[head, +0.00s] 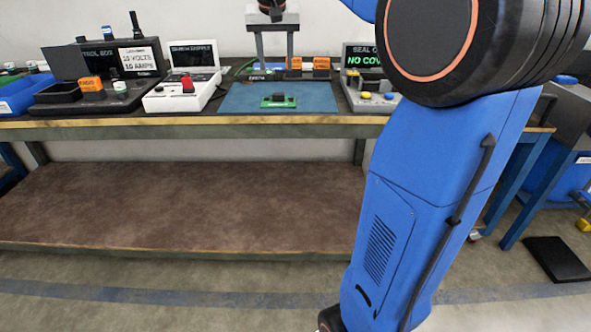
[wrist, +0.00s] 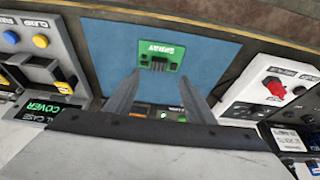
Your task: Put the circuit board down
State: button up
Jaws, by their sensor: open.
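The green circuit board (head: 278,102) lies flat on the blue mat (head: 318,92) on the workbench, with a dark part on top. In the wrist view the board (wrist: 160,56) shows just beyond my fingertips, and the mat (wrist: 108,50) shows around it. My gripper (head: 275,58) points down over the bench, behind the board in the head view. In the wrist view its two fingers (wrist: 158,80) are spread apart with nothing between them. The board looks free of the fingers; the exact height gap is hard to tell.
A white-and-grey station with a red switch (head: 187,86) stands left of the mat. A seal station with a yellow button (head: 365,96) stands right of it. Orange-labelled blocks (head: 321,65) sit behind the mat. The mat around the board is clear.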

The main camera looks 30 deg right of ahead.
jog(key=s+a+f+n, duration=0.2)
jog(key=s+a+f, duration=0.2)
jog(key=s+f, duration=0.4)
jog(key=s+a+f+n+y, duration=0.1)
jog(key=s+a+f, duration=0.4)
jog(key=s, duration=0.8)
jog(key=s+a+f+n+t+y, duration=0.1)
jog(key=s+a+f+n, duration=0.2)
jog(key=s+f, duration=0.8)
jog(key=shift+s+a+f+n, duration=0.2)
jog(key=shift+s+a+n, duration=0.1)
jog(key=shift+a, duration=0.75)
